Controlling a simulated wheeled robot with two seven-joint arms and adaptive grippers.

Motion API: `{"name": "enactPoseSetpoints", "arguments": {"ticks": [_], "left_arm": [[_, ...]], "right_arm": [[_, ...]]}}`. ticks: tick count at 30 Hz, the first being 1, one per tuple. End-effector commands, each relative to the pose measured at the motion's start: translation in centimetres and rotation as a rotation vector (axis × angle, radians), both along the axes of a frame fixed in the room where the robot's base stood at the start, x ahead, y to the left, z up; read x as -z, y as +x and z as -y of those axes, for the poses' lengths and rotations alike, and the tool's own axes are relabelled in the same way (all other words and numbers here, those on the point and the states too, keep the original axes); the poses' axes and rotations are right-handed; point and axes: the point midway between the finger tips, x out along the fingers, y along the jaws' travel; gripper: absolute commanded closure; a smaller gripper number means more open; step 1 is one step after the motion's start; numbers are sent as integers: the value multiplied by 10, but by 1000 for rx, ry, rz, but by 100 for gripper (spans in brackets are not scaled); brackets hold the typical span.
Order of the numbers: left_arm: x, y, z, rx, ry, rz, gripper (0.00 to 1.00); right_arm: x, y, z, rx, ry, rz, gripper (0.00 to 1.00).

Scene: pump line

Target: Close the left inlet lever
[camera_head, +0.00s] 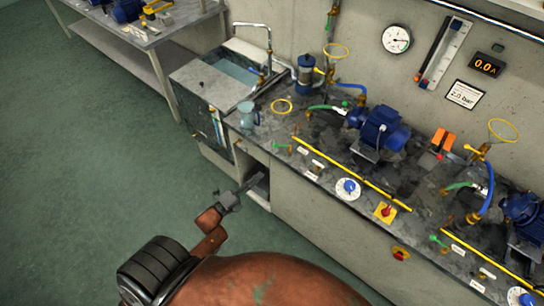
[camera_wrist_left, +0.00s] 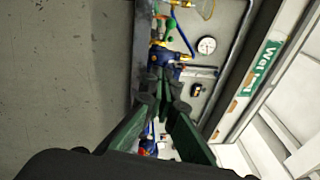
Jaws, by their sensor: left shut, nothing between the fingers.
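A small green lever-like handle (camera_head: 280,147) sits at the bench front, left of the white labels. A yellow handle (camera_head: 319,70) shows beside the blue strainer (camera_head: 307,75) at the back. I cannot read which one is the left inlet lever. My left gripper (camera_head: 260,177) is shut and empty, in front of the bench's open cabinet and apart from both handles. In the left wrist view its dark fingers (camera_wrist_left: 170,76) are together and point toward the blue pump (camera_wrist_left: 160,54), covering part of the bench. My right gripper is in neither view.
A sink (camera_head: 228,75) and a clear jug (camera_head: 248,115) are at the bench's left. A blue pump (camera_head: 380,128), hoses, a white dial (camera_head: 348,188) and a red knob on a yellow plate (camera_head: 385,212) crowd the right. The green floor (camera_head: 90,170) is clear.

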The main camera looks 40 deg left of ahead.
Motion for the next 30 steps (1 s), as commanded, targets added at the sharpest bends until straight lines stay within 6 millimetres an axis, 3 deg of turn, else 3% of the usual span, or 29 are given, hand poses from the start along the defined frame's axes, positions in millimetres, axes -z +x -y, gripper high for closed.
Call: {"name": "enactPoseSetpoints", "arguments": {"ticks": [5,18,24,30], "left_arm": [[-8,18,5,4,9,16,100],[-20,102,23,3,8,13,100],[-24,122,6,3,8,11,100],[-25,129,1,3,7,8,100]], "right_arm": [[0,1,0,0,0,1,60],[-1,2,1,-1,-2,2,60],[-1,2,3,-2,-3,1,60],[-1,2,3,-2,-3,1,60]]}}
